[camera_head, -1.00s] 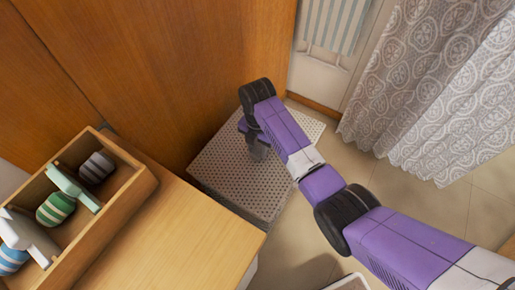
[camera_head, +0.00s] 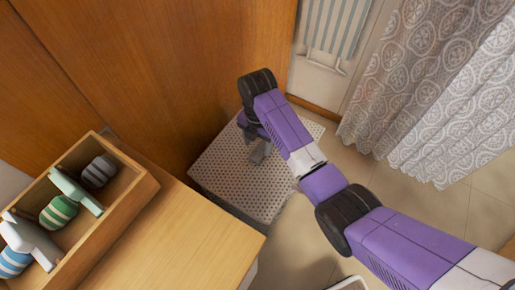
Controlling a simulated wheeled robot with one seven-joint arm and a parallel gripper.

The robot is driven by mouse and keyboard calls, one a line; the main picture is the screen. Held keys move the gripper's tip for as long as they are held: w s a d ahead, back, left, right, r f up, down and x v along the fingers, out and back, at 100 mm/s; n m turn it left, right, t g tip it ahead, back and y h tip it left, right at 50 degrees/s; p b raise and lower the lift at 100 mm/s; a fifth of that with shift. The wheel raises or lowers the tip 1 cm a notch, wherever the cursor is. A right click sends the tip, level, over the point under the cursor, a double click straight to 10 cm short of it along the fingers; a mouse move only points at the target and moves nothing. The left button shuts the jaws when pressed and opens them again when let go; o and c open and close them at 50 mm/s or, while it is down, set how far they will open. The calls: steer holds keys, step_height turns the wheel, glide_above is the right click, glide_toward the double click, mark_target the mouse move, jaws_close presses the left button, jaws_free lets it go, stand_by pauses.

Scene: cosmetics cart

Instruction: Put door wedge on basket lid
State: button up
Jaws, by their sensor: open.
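The basket lid (camera_head: 225,180) is a pale, perforated square top against the wooden cabinet, in the middle of the head view. My gripper (camera_head: 256,145) points down over the far middle part of the lid, partly hidden by my purple and black wrist. Its jaws are open. A small grey piece (camera_head: 261,153) shows at the gripper, just over or on the lid. I cannot tell whether it is a fingertip or the door wedge. I cannot make out the door wedge for certain anywhere else in view.
A wooden counter (camera_head: 180,235) stands at the lower left. On it is a wooden box (camera_head: 128,205) with several striped round items and pale-handled pieces. A wooden cabinet wall (camera_head: 190,60) rises behind the lid. A patterned curtain (camera_head: 430,90) hangs at the right over tiled floor.

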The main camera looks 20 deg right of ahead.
step_height(320, 180, up, 8)
steer(key=shift+f+p, duration=0.25)
steer(key=shift+p, duration=0.1)
stand_by(0.4)
steer(key=w+a+r+m+t, duration=0.1)
steer(key=w+r+m+t, duration=0.3)
steer(key=w, duration=0.4)
step_height(320, 180, up, 5)
steer(key=m+t+p, duration=0.2)
steer(key=m+t, duration=1)
steer(key=m, duration=0.6)
glide_above(258, 154)
steer(key=s+a, duration=0.2)
steer(key=s, duration=0.8)
steer(key=s+d+r+m+p, duration=0.1)
steer(key=s+d+r, duration=0.1)
steer(key=s, duration=1.3)
steer(key=s+d+r+m+g+p, duration=0.1)
steer(key=s+r, duration=0.4)
steer(key=s, duration=0.9)
steer(key=shift+s+d+m, duration=0.4)
steer(key=shift+d+m, duration=0.1)
steer(key=shift+m, duration=0.1)
